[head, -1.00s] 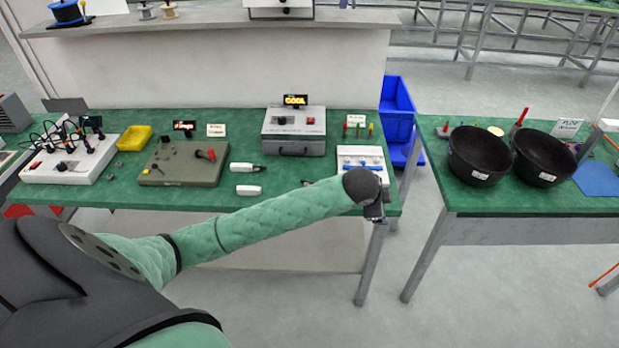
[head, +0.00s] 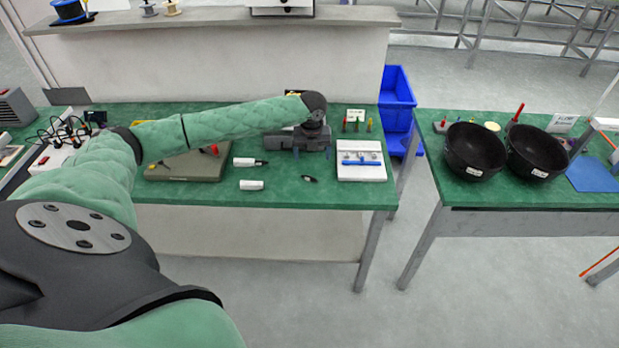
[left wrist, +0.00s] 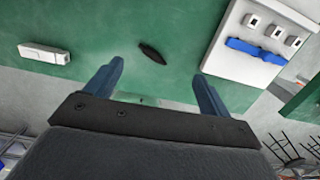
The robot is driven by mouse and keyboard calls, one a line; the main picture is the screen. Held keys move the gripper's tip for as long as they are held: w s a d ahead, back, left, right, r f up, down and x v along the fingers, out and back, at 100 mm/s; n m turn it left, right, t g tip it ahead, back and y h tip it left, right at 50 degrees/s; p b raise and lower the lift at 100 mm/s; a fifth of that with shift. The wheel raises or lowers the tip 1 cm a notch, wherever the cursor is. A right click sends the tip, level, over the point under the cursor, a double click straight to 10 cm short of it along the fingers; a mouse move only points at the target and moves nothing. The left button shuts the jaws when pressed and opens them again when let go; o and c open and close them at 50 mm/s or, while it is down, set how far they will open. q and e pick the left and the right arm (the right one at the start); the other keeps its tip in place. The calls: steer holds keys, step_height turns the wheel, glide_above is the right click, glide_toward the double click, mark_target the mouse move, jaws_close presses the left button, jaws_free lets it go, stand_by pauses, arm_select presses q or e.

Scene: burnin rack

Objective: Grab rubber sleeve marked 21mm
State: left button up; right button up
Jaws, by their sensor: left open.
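No marking reading 21mm is legible in either view. A small dark piece (head: 310,179) lies on the green bench; it may be a sleeve, but I cannot tell. It also shows in the left wrist view (left wrist: 152,52), beyond and between the fingers and apart from them. My left gripper (head: 312,143) hangs over the bench in front of the grey box. In the left wrist view my left gripper (left wrist: 157,82) has its two blue fingers wide apart, with nothing between them. My right gripper is not in view.
A white tray (head: 361,175) with a blue bar stands right of my gripper. Two white pieces (head: 251,185) (head: 244,162) lie left. My arm partly covers a grey-green panel (head: 185,172). A blue bin (head: 397,90) and two black bowls (head: 474,150) are farther right.

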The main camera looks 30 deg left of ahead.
mark_target(309, 177)
arm_select(q)
steer(key=m, duration=0.3)
steer(key=s+m+g, duration=0.1)
steer(key=shift+a+f+m, duration=0.2)
steer(key=shift+f+m, duration=0.1)
steer(key=shift+f, duration=0.1)
steer(key=shift+s+f, duration=0.1)
steer(key=shift+f, duration=0.1)
steer(key=shift+f+p, duration=0.7)
steer(key=shift+f, duration=0.5)
step_height(309, 177, down, 4)
steer(key=p, duration=0.2)
steer(key=shift+r+p, duration=0.1)
steer(key=shift+p, duration=0.3)
steer(key=shift+f, duration=0.65)
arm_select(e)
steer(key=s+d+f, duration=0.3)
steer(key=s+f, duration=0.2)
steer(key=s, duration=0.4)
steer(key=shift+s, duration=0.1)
arm_select(q)
steer(key=c, duration=1.1)
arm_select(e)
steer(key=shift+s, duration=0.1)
